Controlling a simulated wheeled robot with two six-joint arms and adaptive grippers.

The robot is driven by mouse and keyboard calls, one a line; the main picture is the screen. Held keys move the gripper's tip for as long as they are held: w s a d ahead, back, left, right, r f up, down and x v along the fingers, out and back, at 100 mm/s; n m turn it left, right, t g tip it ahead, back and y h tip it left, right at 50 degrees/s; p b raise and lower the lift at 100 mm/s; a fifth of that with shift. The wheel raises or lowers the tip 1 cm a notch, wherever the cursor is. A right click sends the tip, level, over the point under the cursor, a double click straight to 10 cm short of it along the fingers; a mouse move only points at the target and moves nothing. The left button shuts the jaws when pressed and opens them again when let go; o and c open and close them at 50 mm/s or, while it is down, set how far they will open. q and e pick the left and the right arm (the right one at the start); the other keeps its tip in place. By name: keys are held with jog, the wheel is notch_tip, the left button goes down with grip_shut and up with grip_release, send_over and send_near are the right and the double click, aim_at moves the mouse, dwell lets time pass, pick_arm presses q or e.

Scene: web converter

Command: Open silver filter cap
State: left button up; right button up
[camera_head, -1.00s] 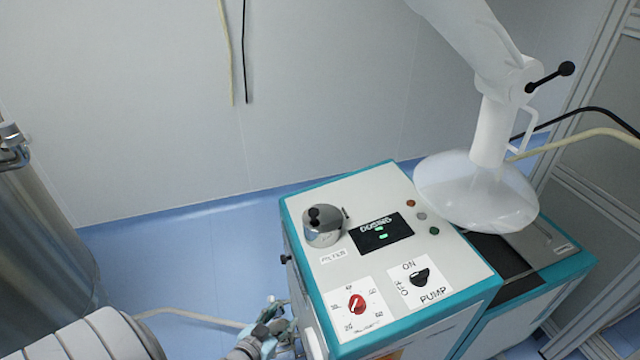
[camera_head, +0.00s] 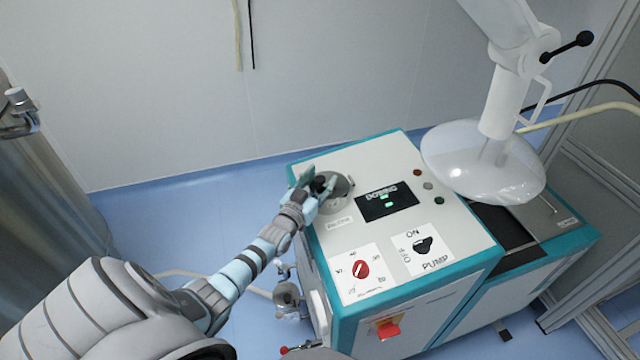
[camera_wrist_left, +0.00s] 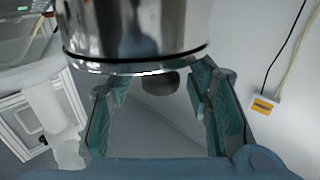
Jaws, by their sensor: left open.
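The silver filter cap (camera_head: 340,185) is a shiny round metal dome with a dark knob, on the left part of the machine's top panel above a small filter label. My left gripper (camera_head: 318,187) is at the cap's left side and partly hides it and its knob. In the left wrist view the cap's silver wall (camera_wrist_left: 135,28) fills the top. A dark round knob (camera_wrist_left: 160,83) shows between the two spread green-padded fingers of the left gripper (camera_wrist_left: 160,88). The fingers are open, and I cannot tell whether they touch the cap. My right gripper is not in view.
The panel also has a dosing display (camera_head: 386,201), a red dial (camera_head: 360,269) and a black pump switch (camera_head: 423,245). A white hood (camera_head: 480,165) on a jointed arm hangs to the right. A steel tank (camera_head: 45,230) stands at the left.

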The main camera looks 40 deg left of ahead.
pick_arm(q)
jog(key=shift+w+a, duration=0.1)
jog(key=shift+w, duration=0.1)
grip_shut()
dwell(0.3)
